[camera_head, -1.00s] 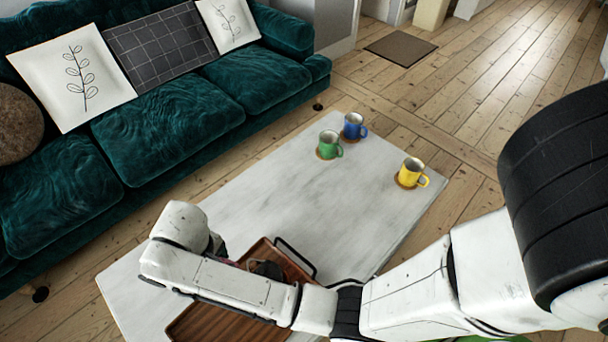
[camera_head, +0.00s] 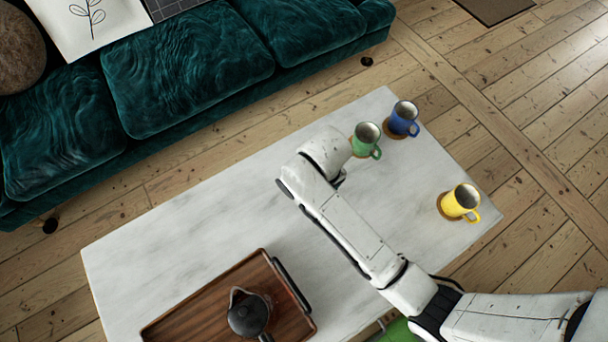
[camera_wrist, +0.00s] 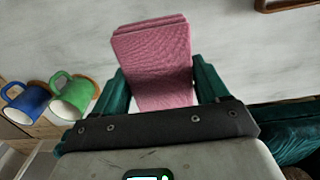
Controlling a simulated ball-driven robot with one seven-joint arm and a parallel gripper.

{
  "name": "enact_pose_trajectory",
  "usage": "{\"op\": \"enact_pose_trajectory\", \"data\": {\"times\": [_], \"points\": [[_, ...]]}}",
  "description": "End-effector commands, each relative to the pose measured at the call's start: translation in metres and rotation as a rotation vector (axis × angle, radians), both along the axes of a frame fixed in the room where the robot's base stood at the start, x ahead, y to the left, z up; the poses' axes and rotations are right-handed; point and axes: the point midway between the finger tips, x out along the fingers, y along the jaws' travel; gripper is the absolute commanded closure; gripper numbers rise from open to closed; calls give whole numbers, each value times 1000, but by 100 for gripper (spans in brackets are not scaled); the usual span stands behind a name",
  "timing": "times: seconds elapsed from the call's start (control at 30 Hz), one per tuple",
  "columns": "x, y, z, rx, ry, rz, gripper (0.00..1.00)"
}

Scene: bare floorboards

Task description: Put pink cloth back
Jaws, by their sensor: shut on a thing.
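The pink cloth (camera_wrist: 153,55) is folded into a flat, layered pad in the wrist view. My gripper (camera_wrist: 160,88) is shut on it, with one finger along each side, and it reaches out past the fingers over the white table. Whether the cloth touches the tabletop is hard to tell. In the head view my arm's bent end hides the gripper and the cloth. That end is over the table, just left of the green mug (camera_head: 366,139).
The white marble table (camera_head: 190,240) also holds a blue mug (camera_head: 403,119) and a yellow mug (camera_head: 460,202) on round coasters. A wooden tray (camera_head: 190,322) with a dark teapot (camera_head: 248,315) is at the front. A teal sofa (camera_head: 190,75) stands behind. The table's left part is clear.

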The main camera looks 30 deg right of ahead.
Motion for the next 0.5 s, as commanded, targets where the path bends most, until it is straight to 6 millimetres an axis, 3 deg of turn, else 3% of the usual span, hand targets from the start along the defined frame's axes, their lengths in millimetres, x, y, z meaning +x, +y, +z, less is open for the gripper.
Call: {"op": "enact_pose_trajectory", "data": {"times": [0.03,0.1,0.23,0.37,0.5], "points": [[-15,1,-15,1,1,1,59],[-28,3,-22,4,0,0,59],[-38,6,-28,7,-1,-1,59],[-22,4,-36,8,-4,-2,59],[9,1,-50,8,-3,-3,59]]}}
